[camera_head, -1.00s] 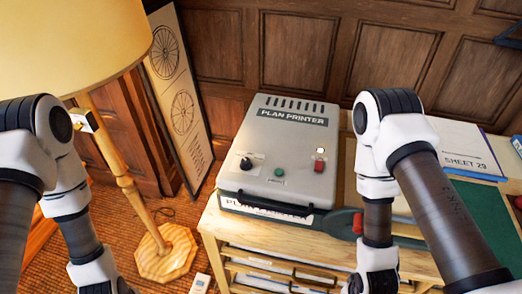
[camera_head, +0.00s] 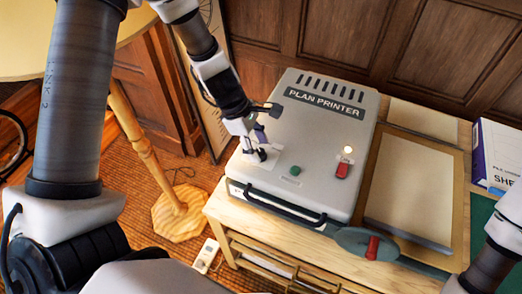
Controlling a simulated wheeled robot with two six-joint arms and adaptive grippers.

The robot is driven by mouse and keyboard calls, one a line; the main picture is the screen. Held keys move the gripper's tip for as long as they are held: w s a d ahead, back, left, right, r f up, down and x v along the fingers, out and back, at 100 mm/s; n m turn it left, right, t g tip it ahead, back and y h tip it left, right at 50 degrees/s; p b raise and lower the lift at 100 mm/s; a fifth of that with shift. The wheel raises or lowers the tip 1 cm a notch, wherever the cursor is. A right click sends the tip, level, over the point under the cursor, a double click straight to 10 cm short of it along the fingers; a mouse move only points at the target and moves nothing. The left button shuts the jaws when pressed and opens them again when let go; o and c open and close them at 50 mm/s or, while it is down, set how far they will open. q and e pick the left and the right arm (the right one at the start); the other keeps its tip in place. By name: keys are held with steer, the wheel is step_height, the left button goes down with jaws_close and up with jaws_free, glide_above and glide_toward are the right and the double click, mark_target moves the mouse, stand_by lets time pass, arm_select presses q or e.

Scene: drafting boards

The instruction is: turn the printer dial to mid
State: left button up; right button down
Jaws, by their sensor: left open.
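The plan printer (camera_head: 318,135) is a grey box on the wooden table, with its name plate and vent slots at the back. My left gripper (camera_head: 257,152) is open at the front left of the printer's top, its fingers pointing down at the dial's place. The dial is hidden behind the fingers, so its pointer setting cannot be read; part of its pale scale plate (camera_head: 271,160) shows beside them. I cannot tell whether the fingers touch the dial. My right gripper is out of view; part of its arm shows at the right edge.
A green button (camera_head: 295,170) and a red switch (camera_head: 342,170) beside a lit lamp (camera_head: 347,149) are right of the dial. A tray with a paper sheet (camera_head: 410,195) lies right of the printer.

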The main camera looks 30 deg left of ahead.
arm_select(q)
steer(key=shift+w+d+f, duration=0.1)
steer(key=shift+d+f, duration=0.05)
steer(key=shift+f, duration=0.3)
steer(key=shift+s+r, duration=0.15)
steer(key=shift+s, duration=0.15)
steer(key=shift+c, duration=1)
jaws_close()
